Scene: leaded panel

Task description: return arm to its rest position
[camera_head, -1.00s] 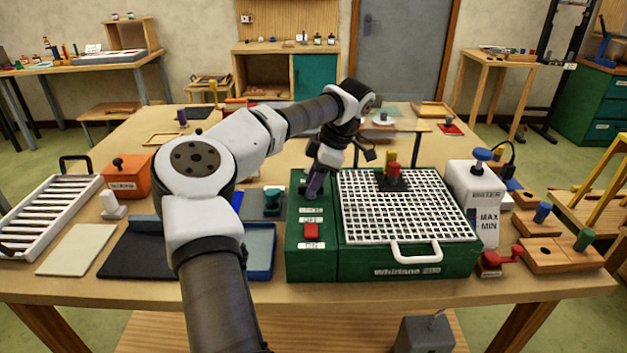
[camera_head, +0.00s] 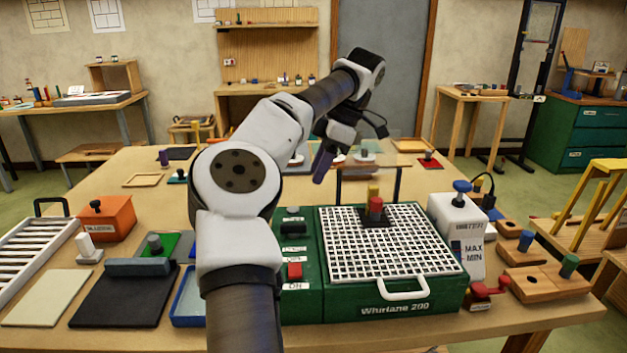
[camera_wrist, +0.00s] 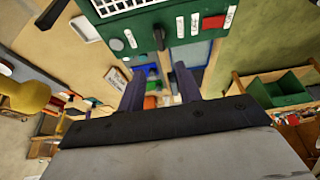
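My gripper (camera_head: 322,166) is raised above the table, behind and above the green Whirlane machine (camera_head: 310,308), with its purple fingers pointing down. In the wrist view my gripper (camera_wrist: 158,80) shows two fingers spread apart with nothing between them. My arm arches from the bottom centre of the head view up and to the right, bent at a large white elbow. It hides part of the table behind it.
An orange box (camera_head: 106,219) and white slatted rack (camera_head: 32,258) are at left. Air around the gripper looks clear.

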